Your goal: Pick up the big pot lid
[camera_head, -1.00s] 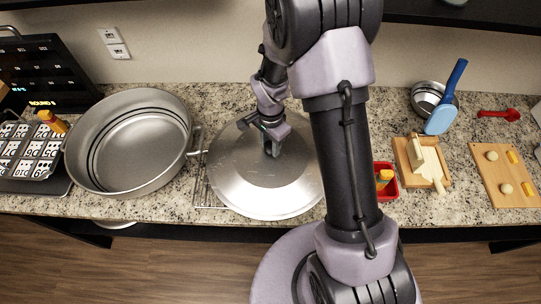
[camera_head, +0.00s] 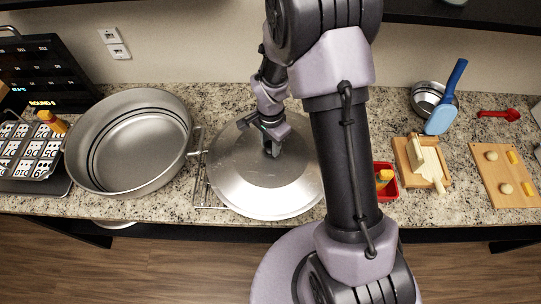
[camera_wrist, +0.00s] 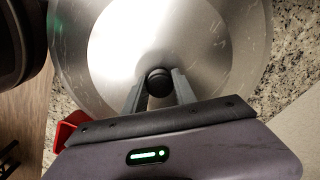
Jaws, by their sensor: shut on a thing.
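The big pot lid (camera_head: 262,185) is a wide silver disc in the middle of the counter, right of the big pot. It fills much of the wrist view (camera_wrist: 150,35), with its round black knob (camera_wrist: 158,82) near the centre. My gripper (camera_head: 271,148) is over the lid's middle. In the wrist view my gripper (camera_wrist: 158,88) has a finger on each side of the knob and is shut on it. Whether the lid is clear of the surface under it cannot be told. My arm hides part of the lid's right edge.
The big empty pot (camera_head: 130,142) stands left of the lid, its handle close to a wire rack (camera_head: 208,190). Right of my arm are a red tray (camera_head: 385,180), a wooden board with a block (camera_head: 422,163), a small steel pot (camera_head: 427,96) and a blue spatula (camera_head: 445,100).

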